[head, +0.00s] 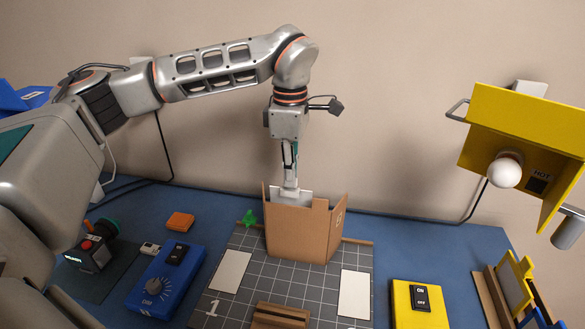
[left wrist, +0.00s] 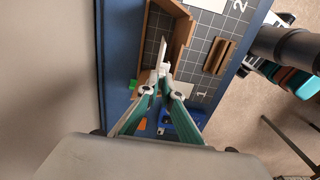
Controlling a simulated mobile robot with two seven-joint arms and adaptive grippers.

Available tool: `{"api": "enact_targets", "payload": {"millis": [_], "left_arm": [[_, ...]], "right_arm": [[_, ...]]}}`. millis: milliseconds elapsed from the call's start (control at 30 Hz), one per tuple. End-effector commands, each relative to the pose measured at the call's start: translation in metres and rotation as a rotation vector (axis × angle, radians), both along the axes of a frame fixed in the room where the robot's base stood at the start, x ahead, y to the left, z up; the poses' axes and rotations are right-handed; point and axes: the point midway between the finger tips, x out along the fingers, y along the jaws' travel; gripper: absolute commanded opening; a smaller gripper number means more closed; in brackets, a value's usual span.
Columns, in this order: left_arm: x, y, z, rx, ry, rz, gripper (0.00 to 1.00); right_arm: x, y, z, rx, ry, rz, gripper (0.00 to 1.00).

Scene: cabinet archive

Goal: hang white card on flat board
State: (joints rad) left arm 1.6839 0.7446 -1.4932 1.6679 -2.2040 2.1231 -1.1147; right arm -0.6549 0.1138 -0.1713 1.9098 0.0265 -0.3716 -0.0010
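A white card (head: 303,196) shows just above the front wall of a brown cardboard enclosure; its lower part is hidden behind that wall in the head view. My left gripper (head: 291,184) points down at it from above, with its fingertips close together. In the left wrist view the fingertips (left wrist: 161,78) meet at a thin white piece (left wrist: 163,52), the card seen nearly edge-on. The flat board cannot be told for certain; a dark grey gridded board (head: 285,277) lies under the enclosure. My right gripper is not in view.
The cardboard enclosure (head: 297,232) stands on the back of the gridded board. White patches (head: 230,271) lie either side, with a slotted brown block (head: 281,315) in front. A blue dial box (head: 166,280) is left, a yellow switch box (head: 420,305) right. A yellow lamp marked HOT (head: 525,130) hangs upper right.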

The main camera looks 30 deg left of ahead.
Motion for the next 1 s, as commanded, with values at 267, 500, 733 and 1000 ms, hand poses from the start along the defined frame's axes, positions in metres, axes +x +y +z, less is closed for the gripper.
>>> {"api": "enact_targets", "payload": {"millis": [267, 500, 733, 1000], "left_arm": [[-0.020, -0.005, 0.000, 0.000, 0.000, -0.001, 0.00], [-0.025, -0.006, -0.010, 0.000, -0.001, 0.000, 0.00], [-0.025, -0.006, -0.017, 0.000, -0.001, 0.000, 0.00], [-0.025, -0.006, -0.018, -0.001, -0.001, 0.000, 0.00]], "right_arm": [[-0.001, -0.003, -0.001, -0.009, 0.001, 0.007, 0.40], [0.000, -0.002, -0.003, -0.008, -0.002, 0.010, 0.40], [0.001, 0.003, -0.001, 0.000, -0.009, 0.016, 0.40], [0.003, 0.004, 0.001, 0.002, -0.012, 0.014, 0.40]]}}
